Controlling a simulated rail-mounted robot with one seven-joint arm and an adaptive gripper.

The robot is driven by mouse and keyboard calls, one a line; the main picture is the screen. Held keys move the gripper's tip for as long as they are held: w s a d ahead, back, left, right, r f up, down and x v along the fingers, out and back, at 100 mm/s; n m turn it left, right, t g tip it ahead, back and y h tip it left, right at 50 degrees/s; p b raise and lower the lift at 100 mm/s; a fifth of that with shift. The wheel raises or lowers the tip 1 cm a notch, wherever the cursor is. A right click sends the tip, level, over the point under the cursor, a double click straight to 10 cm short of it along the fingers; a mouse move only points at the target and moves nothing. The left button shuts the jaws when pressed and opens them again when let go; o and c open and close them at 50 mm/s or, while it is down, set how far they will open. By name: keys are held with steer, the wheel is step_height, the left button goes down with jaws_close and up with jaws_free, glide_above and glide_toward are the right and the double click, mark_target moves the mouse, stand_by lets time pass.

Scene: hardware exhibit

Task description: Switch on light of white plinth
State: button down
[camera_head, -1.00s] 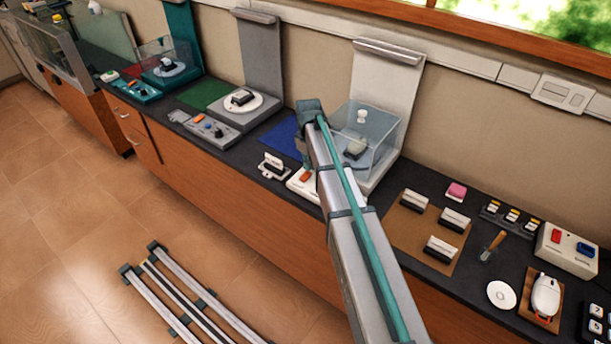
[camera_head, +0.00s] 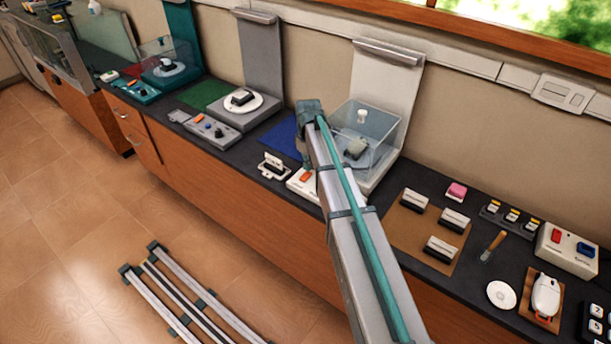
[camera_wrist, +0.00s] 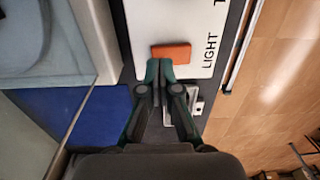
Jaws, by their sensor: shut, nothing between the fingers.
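The white plinth (camera_head: 388,85) has a tall white back panel and a clear case (camera_head: 385,130) over a small grey-green object (camera_head: 355,148). Its white control panel (camera_head: 296,187) lies at the front and carries an orange switch (camera_head: 306,175). In the wrist view the orange switch (camera_wrist: 171,53) sits on the panel beside the printed word LIGHT. My gripper (camera_wrist: 158,68) is shut and empty, its fingertips at the near edge of the switch. I cannot tell whether they touch it. In the head view my arm hides part of the panel.
A blue mat (camera_head: 281,138) lies left of the plinth, and a small stand with a white card (camera_head: 273,165) is near the counter's front edge. A grey plinth (camera_head: 262,60) stands further left. A brown mat (camera_head: 405,228) with several small blocks lies to the right.

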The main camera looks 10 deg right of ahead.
mark_target(308, 173)
steer(key=shift+f+b, duration=0.45)
steer(key=shift+f, duration=0.7)
stand_by(0.5)
steer(key=shift+r, duration=0.2)
steer(key=shift+r+p, duration=2)
steer(key=shift+r, duration=1.35)
